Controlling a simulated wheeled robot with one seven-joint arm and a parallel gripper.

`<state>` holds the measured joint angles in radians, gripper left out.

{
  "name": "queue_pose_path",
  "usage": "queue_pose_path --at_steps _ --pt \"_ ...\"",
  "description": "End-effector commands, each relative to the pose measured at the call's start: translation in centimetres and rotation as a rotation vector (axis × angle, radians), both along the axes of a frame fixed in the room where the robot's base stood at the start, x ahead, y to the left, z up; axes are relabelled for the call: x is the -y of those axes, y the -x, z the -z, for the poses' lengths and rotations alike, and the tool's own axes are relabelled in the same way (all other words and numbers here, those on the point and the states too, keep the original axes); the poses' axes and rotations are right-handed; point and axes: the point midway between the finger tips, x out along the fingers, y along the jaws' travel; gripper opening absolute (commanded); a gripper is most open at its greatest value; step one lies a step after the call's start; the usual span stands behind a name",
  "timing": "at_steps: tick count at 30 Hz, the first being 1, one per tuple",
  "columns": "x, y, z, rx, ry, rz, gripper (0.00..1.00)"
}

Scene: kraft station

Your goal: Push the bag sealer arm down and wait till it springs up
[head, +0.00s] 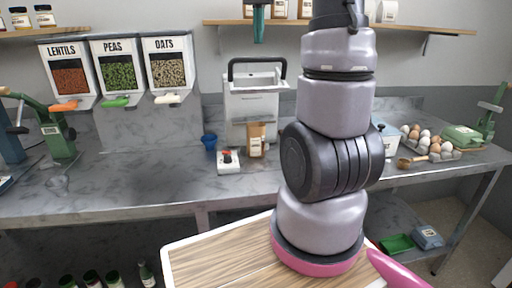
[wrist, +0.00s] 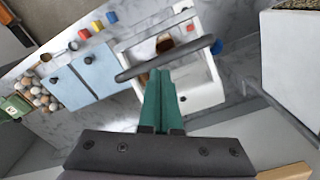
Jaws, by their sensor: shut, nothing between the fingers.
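The bag sealer (head: 253,103) is a white box-like machine on the counter, seen in the middle of the head view. Its black sealer arm (head: 257,60) is a U-shaped bar standing raised above the body. A brown kraft bag (head: 256,139) stands upright at its front. In the wrist view the black bar (wrist: 193,50) crosses close to my fingertips, with the white sealer body (wrist: 201,90) below it. My gripper (head: 259,40) has green fingers, shut and empty, pointing down above the bar. It also shows in the wrist view (wrist: 160,74). Contact with the bar cannot be told.
A white box with a red button (head: 229,162) and a blue cup (head: 209,141) are left of the sealer. Dispensers (head: 120,70) hang on the wall at left. An egg tray (head: 430,143) is at right. The left counter is mostly clear.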

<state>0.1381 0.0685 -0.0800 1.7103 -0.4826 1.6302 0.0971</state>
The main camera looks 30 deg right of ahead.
Motion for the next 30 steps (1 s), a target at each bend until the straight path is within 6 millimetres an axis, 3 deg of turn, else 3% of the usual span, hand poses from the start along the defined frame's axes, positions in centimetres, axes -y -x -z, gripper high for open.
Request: queue_pose_path --at_steps 21,30 --pt "0.0 0.0 -7.2 0.002 0.001 -0.001 0.0" --pt "0.0 0.0 -8.2 0.0 0.0 -0.001 0.0"
